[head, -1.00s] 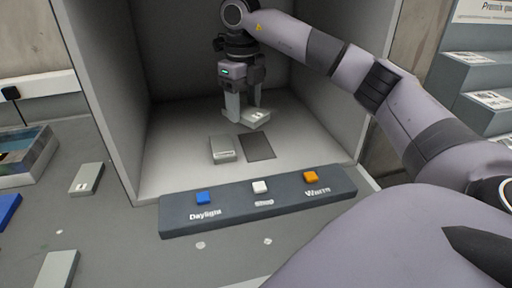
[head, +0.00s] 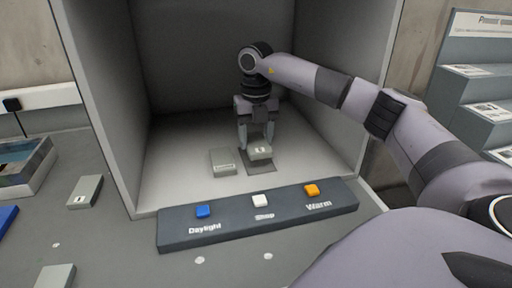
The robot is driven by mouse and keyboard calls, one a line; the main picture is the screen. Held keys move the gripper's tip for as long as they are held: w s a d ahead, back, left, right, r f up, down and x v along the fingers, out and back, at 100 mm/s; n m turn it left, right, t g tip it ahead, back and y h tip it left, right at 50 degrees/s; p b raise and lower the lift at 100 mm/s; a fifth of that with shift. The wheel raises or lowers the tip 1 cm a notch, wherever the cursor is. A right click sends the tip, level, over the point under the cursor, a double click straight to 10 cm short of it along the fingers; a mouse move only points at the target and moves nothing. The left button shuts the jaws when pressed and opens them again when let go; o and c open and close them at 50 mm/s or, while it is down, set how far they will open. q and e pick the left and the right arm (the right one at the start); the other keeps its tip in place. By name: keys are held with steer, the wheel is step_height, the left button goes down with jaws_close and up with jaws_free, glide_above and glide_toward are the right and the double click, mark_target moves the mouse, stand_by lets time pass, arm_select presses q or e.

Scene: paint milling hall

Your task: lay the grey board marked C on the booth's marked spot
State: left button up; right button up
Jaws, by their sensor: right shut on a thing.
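My right gripper (head: 257,147) is inside the grey booth (head: 190,188), pointing down. It is shut on a small grey board (head: 261,153) with a white label; the letter is too small to read. The held board is over the dark marked spot (head: 262,168) on the booth floor and hides part of it. I cannot tell whether the board touches the floor. Another grey board (head: 222,162) lies on the booth floor just left of the marked spot. My left gripper is not in view.
A control bar with blue, white and orange buttons (head: 258,214) runs along the booth's front edge. Another labelled grey board (head: 84,191) lies on the counter at left, and part of one (head: 56,277) shows at bottom left. A stepped rack (head: 470,92) stands at right.

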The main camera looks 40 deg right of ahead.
mark_target(256, 141)
steer(key=shift+f, duration=1.55)
steer(key=o, duration=1.1)
steer(key=shift+f, duration=0.15)
steer(key=shift+c, duration=0.2)
step_height(256, 141, up, 12)
steer(key=shift+r, duration=0.2)
steer(key=shift+f, duration=0.1)
